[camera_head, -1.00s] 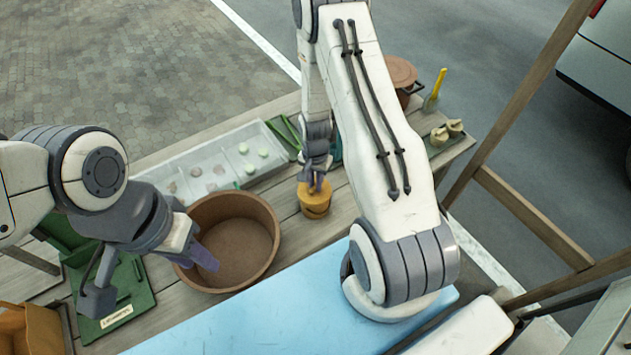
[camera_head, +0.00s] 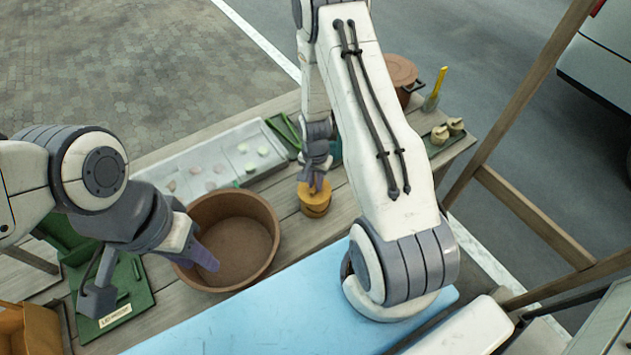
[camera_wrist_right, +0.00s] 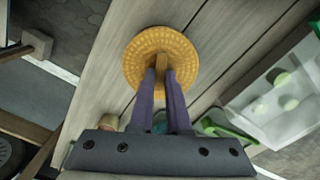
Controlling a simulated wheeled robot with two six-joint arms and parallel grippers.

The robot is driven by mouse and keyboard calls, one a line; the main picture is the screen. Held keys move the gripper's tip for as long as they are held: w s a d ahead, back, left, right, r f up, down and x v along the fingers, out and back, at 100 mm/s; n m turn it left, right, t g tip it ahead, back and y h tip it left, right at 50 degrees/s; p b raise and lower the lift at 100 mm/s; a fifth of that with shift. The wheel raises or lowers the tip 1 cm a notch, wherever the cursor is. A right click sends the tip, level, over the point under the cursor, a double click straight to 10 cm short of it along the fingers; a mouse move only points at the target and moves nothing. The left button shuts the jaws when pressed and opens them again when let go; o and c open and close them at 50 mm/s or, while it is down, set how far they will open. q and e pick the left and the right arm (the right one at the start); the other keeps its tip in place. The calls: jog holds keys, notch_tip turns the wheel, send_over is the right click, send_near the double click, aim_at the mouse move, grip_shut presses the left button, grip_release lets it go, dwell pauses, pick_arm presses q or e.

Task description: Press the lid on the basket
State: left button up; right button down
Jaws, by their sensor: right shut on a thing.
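The small round orange-yellow basket (camera_head: 315,210) stands on the wooden table, right of the brown bowl. Its woven yellow lid (camera_wrist_right: 158,50) is on top in the right wrist view and covers the basket from above. My right gripper (camera_head: 317,184) is directly over the lid, its purple fingers shut on the lid's small upright knob (camera_wrist_right: 160,66). The lid looks seated on the basket, but I cannot tell if it is fully pressed down. My left gripper (camera_head: 152,278) hangs at the left, over the bowl's edge and the green tray, its fingers apart and empty.
The wide brown bowl (camera_head: 235,279) stands left of the basket. A pale tray (camera_head: 215,156) with several small round pieces lies behind it. A blue mat (camera_head: 270,320) covers the front. A lidded brown pot (camera_head: 401,72) and a yellow-handled tool (camera_head: 436,85) stand at the back right.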

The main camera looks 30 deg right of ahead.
jog(key=shift+c, duration=1.6)
grip_release()
jog(key=shift+r+p, duration=2.3)
jog(key=shift+r, duration=0.65)
grip_shut()
jog(key=shift+f, duration=0.15)
